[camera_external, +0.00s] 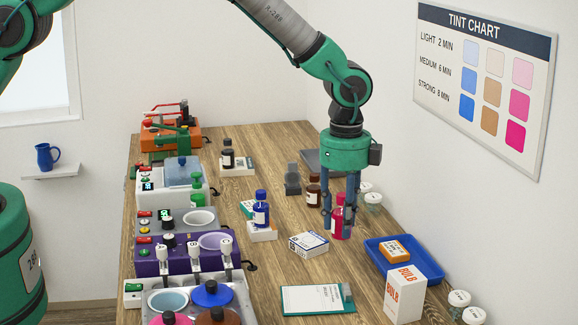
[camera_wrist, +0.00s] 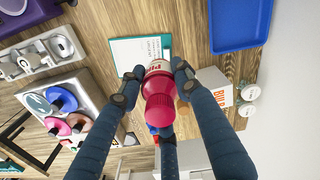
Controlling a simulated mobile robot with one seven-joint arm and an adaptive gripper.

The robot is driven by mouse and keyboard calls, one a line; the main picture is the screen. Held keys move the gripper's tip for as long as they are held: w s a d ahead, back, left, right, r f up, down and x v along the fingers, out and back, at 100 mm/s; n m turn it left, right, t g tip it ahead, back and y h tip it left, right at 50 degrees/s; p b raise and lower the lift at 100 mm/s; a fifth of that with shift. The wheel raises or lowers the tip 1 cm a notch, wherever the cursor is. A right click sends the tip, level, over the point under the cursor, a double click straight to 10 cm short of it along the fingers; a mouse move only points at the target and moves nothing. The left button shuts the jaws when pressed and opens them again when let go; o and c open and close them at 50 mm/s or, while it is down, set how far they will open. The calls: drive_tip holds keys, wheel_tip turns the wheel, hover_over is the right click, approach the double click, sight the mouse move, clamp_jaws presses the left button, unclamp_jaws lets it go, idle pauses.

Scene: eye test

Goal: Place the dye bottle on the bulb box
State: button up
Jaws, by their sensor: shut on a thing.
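The dye bottle I hold is pink-red with a pale label (camera_external: 338,226); it also shows in the wrist view (camera_wrist: 159,96), cap toward the camera. My gripper (camera_external: 338,208) has its dark blue fingers closed around it, and they hide part of it. The bottle looks upright; I cannot tell whether its base touches the table. The bulb box (camera_external: 404,293) is white with orange "BULB" lettering and stands at the front right, apart from the gripper. It is partly hidden by a finger in the wrist view (camera_wrist: 209,77). Its visible top is bare.
A blue tray (camera_external: 373,253) holding an orange box (camera_external: 394,248) is just behind the bulb box. White-lidded jars (camera_external: 459,299) stand to its right. A clipboard (camera_external: 317,299) lies to its left. A blue bottle (camera_external: 261,210) and a brown bottle (camera_external: 313,191) stand left of my gripper.

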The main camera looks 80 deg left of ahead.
drive_tip(key=s+d+r+m, duration=0.1)
drive_tip(key=s+d+m, duration=0.3)
drive_tip(key=d, duration=0.4)
drive_tip(key=shift+s+d, duration=0.3)
drive_tip(key=shift+s, duration=0.2)
drive_tip(key=shift+w+r, duration=0.1)
drive_tip(key=p, duration=0.2)
hover_over(408, 275)
drive_tip(key=shift+f, duration=0.8)
drive_tip(key=shift+f, duration=0.1)
drive_tip(key=shift+f, duration=1.65)
drive_tip(key=shift+f, duration=0.1)
